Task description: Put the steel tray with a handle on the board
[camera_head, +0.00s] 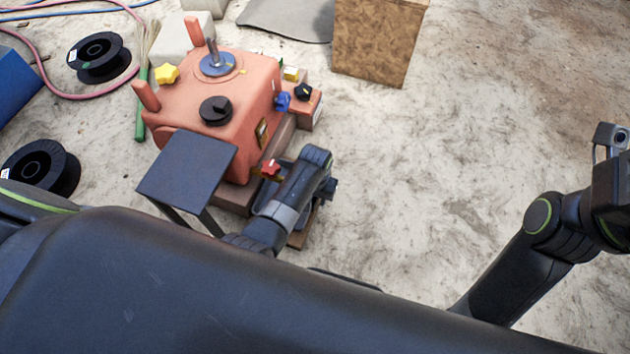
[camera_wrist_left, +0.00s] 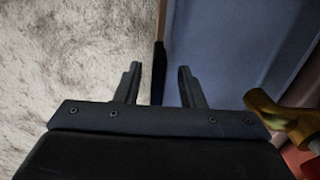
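The left wrist view shows a blue-grey metal surface, likely the steel tray (camera_wrist_left: 225,45), with a dark edge on its left side. My left gripper (camera_wrist_left: 158,80) is open, its fingers apart on either side of that edge. In the head view my left wrist is bent down beside the orange crusher (camera_head: 240,100) and mostly hides the tray and the fingers. A brown board (camera_head: 300,239) shows partly below this arm; whether it is the task's board, I cannot tell. My right arm is at the right, its fingers out of view.
Black spools (camera_head: 98,56) lie at the left and a wooden block (camera_head: 380,42) at the back. The floor at centre right is clear.

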